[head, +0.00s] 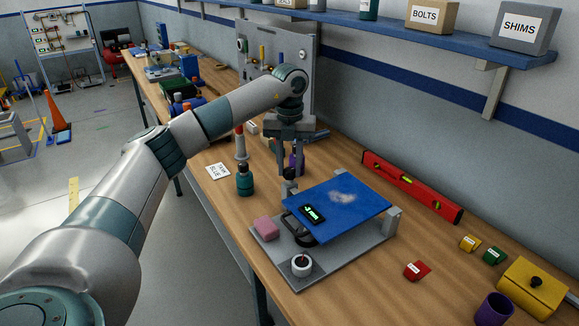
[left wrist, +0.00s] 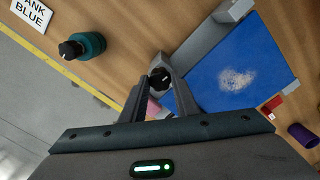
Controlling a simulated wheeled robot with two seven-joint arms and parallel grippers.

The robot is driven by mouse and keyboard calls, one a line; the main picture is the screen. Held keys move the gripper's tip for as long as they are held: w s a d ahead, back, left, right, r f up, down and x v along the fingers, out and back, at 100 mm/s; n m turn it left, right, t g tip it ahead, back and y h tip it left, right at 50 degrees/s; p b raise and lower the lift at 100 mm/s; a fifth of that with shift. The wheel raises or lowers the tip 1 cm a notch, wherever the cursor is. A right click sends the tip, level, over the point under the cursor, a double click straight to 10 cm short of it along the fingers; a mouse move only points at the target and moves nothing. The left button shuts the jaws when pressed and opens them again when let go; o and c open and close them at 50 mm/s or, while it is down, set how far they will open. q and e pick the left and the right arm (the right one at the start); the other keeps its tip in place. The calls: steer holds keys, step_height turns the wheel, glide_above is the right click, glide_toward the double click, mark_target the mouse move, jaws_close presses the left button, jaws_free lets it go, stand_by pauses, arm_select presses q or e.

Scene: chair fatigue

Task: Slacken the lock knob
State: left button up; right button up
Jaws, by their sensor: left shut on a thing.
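The lock knob (head: 289,174) is a small black-topped knob on a grey post at the back left corner of the blue plate (head: 350,205). My left gripper (head: 291,168) reaches down onto it from above. In the left wrist view my left gripper (left wrist: 158,84) has its two fingers on either side of the lock knob (left wrist: 160,77), shut on it. The knob's top shows between the fingertips; its lower part is hidden there. My right gripper is not in view.
A teal bottle (head: 245,181) stands to the left. A red level (head: 410,187) lies along the wall.

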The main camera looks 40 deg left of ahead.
arm_select(q)
steer(key=shift+r+n, duration=0.1)
steer(key=shift+n, duration=0.5)
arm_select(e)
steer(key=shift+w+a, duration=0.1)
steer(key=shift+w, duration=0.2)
arm_select(q)
steer(key=shift+w, duration=0.1)
steer(key=o, duration=1.1)
steer(key=shift+c, duration=0.2)
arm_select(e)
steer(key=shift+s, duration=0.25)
